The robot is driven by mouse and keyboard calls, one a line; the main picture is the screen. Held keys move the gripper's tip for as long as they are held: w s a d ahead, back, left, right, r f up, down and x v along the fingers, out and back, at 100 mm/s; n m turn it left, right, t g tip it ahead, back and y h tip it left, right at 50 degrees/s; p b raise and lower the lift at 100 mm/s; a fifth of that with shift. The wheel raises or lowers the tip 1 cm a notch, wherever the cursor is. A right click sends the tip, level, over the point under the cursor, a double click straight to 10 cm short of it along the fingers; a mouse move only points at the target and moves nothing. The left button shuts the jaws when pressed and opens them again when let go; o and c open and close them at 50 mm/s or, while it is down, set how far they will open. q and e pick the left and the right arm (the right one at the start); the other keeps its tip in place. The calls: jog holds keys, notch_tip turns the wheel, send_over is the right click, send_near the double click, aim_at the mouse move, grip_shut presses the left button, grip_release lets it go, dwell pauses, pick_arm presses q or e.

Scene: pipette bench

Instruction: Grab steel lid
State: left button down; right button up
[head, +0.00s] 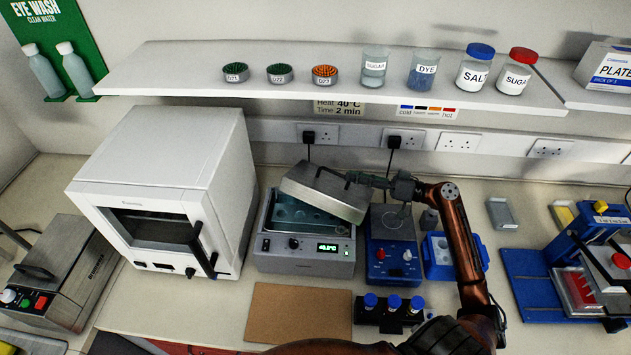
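The steel lid (318,194) is a grey metal cover. It is tilted above the open water bath (303,266), raised on its left and back side, and its right end hangs lower. My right gripper (354,179) reaches in from the right and is shut on the lid at its top, where the handle is partly hidden by the fingers. Under the lid the bath's blue-green inside shows, and its display reads about 40 °C. Whether the lid's lower edge touches the bath rim I cannot tell. My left gripper is not in view.
A white oven (165,190) stands close left of the bath. A brown mat (300,315) and a rack of blue-capped vials (393,312) lie in front. A shelf (330,88) with jars hangs above.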

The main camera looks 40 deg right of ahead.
aim_at(332, 172)
jog(key=p+x, duration=0.1)
jog(key=x, duration=0.6)
jog(key=shift+w+a+f, duration=0.15)
jog(key=shift+w+a, duration=0.05)
jog(key=shift+w, duration=0.05)
jog(key=shift+c, duration=0.7)
grip_shut()
